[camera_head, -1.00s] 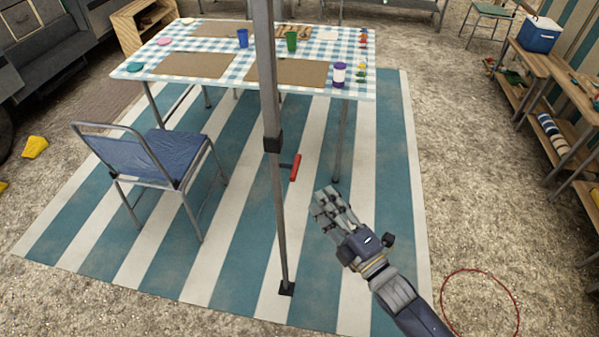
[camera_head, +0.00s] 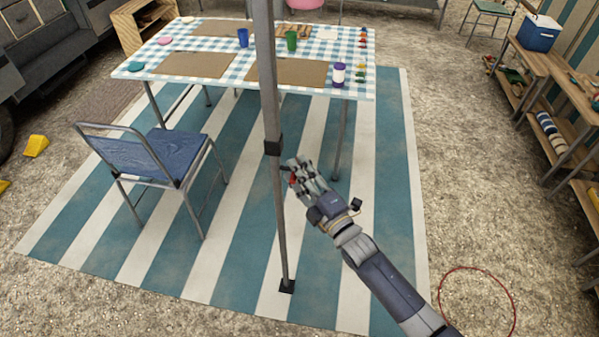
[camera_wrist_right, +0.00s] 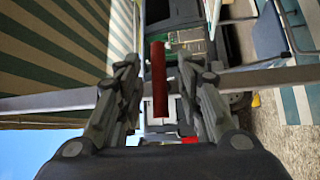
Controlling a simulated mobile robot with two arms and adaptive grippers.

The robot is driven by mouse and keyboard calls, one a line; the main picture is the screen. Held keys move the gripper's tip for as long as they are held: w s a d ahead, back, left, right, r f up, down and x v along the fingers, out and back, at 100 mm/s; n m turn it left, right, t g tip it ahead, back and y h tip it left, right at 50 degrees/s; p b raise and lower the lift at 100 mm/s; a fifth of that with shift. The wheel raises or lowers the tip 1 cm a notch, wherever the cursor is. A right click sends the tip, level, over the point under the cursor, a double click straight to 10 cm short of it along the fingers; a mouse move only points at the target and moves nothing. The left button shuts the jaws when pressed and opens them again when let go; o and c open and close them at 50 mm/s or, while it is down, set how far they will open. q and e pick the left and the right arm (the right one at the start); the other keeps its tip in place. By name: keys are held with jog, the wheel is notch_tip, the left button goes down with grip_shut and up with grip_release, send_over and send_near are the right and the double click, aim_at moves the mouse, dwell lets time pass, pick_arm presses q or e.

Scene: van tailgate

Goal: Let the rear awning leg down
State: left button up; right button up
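The awning leg (camera_head: 274,205) is a grey upright pole with a dark collar (camera_head: 273,147) and a foot (camera_head: 287,286) on the striped mat. A red crank handle (camera_head: 292,179) at its right side is mostly hidden by my right gripper (camera_head: 294,170). In the right wrist view the red handle (camera_wrist_right: 159,80) lies between the two spread fingers of my right gripper (camera_wrist_right: 160,72), with gaps on both sides. The awning leg (camera_wrist_right: 265,78) crosses behind it there. My left gripper is out of view.
A table with a checked cloth (camera_head: 215,45) stands behind the leg. A blue folding chair (camera_head: 150,160) is to the left. The striped mat (camera_head: 240,240) is clear around the foot. Wooden shelves (camera_head: 550,75) stand at the right.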

grip_shut()
notch_tip(320, 180, down, 12)
jog(key=b, duration=1)
jog(key=shift+r, duration=0.1)
grip_release()
jog(key=shift+s, duration=0.1)
